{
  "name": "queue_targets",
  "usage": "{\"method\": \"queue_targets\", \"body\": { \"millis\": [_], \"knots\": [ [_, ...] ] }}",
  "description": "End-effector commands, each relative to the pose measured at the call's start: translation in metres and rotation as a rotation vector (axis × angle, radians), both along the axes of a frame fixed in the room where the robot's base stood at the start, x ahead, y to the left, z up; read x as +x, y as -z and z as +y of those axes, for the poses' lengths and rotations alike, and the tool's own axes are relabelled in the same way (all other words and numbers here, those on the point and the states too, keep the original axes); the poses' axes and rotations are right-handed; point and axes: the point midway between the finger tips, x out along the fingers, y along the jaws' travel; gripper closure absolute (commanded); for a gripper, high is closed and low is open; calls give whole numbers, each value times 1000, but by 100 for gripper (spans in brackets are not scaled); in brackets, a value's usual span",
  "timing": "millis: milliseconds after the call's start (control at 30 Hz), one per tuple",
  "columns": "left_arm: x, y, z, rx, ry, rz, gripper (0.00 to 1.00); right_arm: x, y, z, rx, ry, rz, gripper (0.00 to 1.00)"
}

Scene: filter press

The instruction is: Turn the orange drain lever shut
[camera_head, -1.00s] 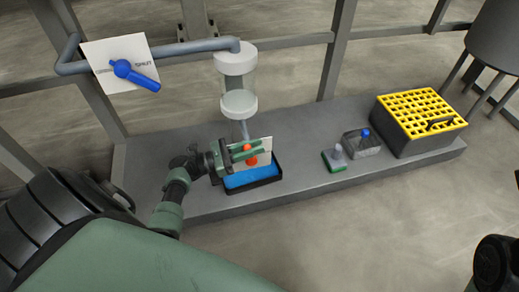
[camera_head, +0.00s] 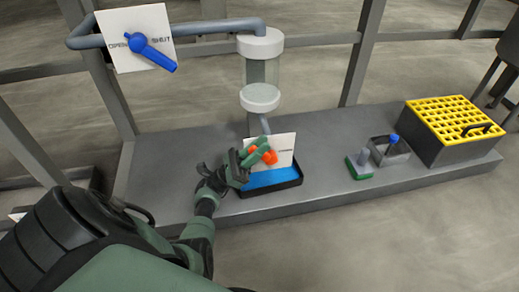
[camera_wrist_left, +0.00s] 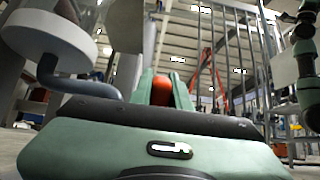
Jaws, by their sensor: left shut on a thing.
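The orange drain lever (camera_head: 268,157) sits in front of a white label plate (camera_head: 284,144) below the clear cylinder. My left gripper (camera_head: 261,150) is shut on the lever, with an orange part showing between and beside its green fingers. In the left wrist view the orange lever (camera_wrist_left: 163,91) shows between the two fingers (camera_wrist_left: 165,88). The fingers hide part of the lever and of the plate's lettering.
A black tray with blue liquid (camera_head: 271,178) lies below the lever. A blue lever (camera_head: 150,52) is on an upper OPEN/SHUT plate. A green-based block (camera_head: 359,166), a grey box (camera_head: 390,152) and a yellow-grated bin (camera_head: 445,150) stand to the right on the platform.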

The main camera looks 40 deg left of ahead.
Motion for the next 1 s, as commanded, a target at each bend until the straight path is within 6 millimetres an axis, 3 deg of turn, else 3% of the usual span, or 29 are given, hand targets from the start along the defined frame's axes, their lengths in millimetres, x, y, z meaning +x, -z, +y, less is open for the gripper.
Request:
{"method": "queue_targets", "body": {
  "millis": [433,467,533,1000],
  "knots": [
    [0,1,0,-9,-1,-8,100,0,2,0,-1,0,-1,64],
    [0,1,0,-9,-1,-7,79,0,2,0,-1,0,-1,64],
    [0,1,0,-9,-1,-7,60,0,2,0,-1,0,-1,64],
    [-4,6,4,-9,-1,-4,60,0,-1,0,-1,0,0,64]
  ]
}}
